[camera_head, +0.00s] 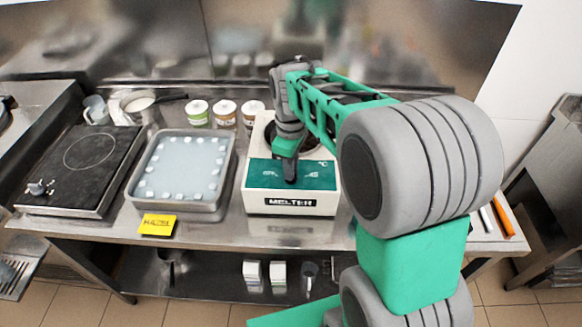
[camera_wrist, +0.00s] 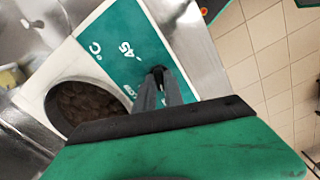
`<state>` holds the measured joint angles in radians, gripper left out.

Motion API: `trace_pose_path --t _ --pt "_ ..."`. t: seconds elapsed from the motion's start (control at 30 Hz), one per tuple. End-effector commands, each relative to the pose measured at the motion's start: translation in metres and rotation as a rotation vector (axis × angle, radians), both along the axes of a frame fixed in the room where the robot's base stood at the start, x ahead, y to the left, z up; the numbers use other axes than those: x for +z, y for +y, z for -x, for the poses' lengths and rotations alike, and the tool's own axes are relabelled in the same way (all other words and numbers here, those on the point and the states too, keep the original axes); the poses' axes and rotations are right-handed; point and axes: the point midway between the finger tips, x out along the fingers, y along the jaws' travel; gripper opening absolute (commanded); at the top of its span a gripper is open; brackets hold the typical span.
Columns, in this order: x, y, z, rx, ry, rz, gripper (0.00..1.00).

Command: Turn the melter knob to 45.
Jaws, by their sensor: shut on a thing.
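The melter (camera_head: 254,205) is a white box with a green dial panel (camera_head: 315,180) and a MELTER label on its front. It stands in the middle of the steel counter. My gripper (camera_head: 290,172) reaches down onto the panel from above. In the wrist view, my gripper (camera_wrist: 160,78) is shut on the small dark knob (camera_wrist: 158,70), which is mostly hidden by the fingers. The printed mark 45 (camera_wrist: 126,48) shows beside the fingertips, and another mark by the fingers is partly covered. I cannot tell where the knob points.
The melter's round well (camera_wrist: 88,105) holds something brown. A steel tray (camera_head: 187,209) with white pieces around its edge, a yellow note (camera_head: 157,224) and a black hot plate (camera_head: 75,175) are at left. Several lidded tubs (camera_head: 225,112) stand behind. Pens (camera_head: 502,217) lie at right.

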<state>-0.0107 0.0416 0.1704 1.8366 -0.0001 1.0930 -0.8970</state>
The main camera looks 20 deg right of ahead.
Motion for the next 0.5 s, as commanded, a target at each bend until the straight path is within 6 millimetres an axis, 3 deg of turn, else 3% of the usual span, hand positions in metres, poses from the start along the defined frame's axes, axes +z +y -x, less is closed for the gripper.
trace_pose_path --t 0.5 --pt "-0.0003 -0.0001 -0.0001 -0.134 0.000 0.000 0.00"
